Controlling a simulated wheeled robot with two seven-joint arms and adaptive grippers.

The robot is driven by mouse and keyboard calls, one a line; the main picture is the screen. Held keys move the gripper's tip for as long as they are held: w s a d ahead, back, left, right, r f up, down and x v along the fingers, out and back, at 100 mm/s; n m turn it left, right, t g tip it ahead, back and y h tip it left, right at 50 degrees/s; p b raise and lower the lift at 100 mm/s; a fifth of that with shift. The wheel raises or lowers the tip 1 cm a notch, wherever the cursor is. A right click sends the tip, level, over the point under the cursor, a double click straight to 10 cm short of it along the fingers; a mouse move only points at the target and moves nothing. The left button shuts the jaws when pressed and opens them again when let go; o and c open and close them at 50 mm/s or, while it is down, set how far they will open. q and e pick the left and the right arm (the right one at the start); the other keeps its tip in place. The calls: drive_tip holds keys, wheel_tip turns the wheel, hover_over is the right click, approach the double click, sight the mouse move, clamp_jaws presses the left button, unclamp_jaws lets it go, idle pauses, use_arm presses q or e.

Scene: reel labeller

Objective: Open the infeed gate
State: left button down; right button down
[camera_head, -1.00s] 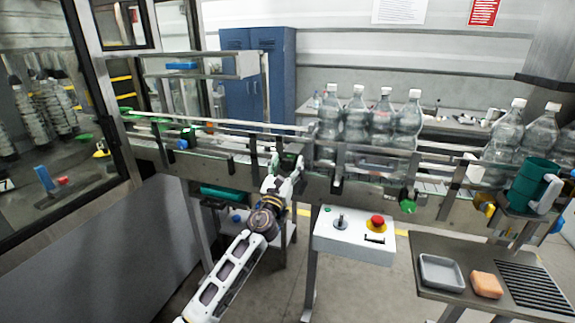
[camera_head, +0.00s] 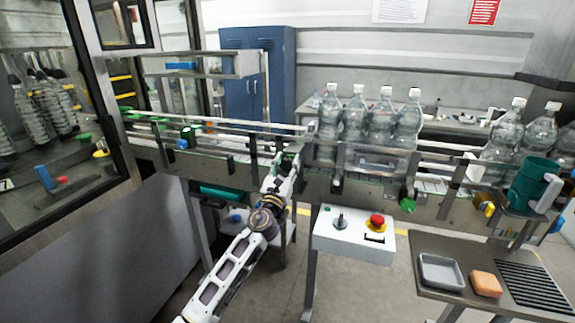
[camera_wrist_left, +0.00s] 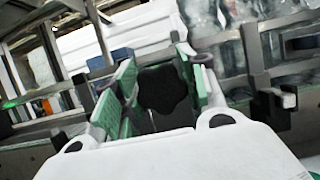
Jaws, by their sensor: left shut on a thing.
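My left gripper (camera_head: 286,163) is at the front rail of the conveyor (camera_head: 232,167), left of the row of bottles. In the left wrist view, its green-padded fingers (camera_wrist_left: 163,92) are shut on a black lobed knob (camera_wrist_left: 164,90). In the head view the gripper hides the knob. Several clear bottles (camera_head: 380,122) with white caps stand upright on the conveyor just right of the gripper. I cannot clearly make out the infeed gate itself behind the gripper. My right gripper is not in view.
A white control box (camera_head: 352,236) with a red stop button (camera_head: 377,221) stands in front of the conveyor. A side table (camera_head: 436,247) holds a grey tray (camera_head: 441,271) and an orange sponge (camera_head: 486,284). A green cup (camera_head: 530,185) is at the right. A glazed machine housing is at the left.

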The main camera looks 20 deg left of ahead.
use_arm(q)
drive_tip(key=shift+s+f, duration=0.1)
drive_tip(key=shift+s, duration=0.4)
drive_tip(key=shift+s+p, duration=0.4)
drive_tip(key=shift+s, duration=0.45)
drive_tip(key=s+p, duration=0.1)
drive_tip(key=s, duration=0.6)
drive_tip(key=shift+s+a, duration=0.15)
drive_tip(key=shift+s, duration=0.1)
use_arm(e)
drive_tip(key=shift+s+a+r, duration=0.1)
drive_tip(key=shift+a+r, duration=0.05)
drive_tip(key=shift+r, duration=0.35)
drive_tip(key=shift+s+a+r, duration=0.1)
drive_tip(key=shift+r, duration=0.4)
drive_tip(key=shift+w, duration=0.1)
use_arm(q)
drive_tip(key=c, duration=1.1)
unclamp_jaws()
drive_tip(key=shift+c, duration=0.2)
drive_tip(key=o, duration=0.3)
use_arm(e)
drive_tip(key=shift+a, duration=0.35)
use_arm(q)
drive_tip(key=shift+o, duration=0.2)
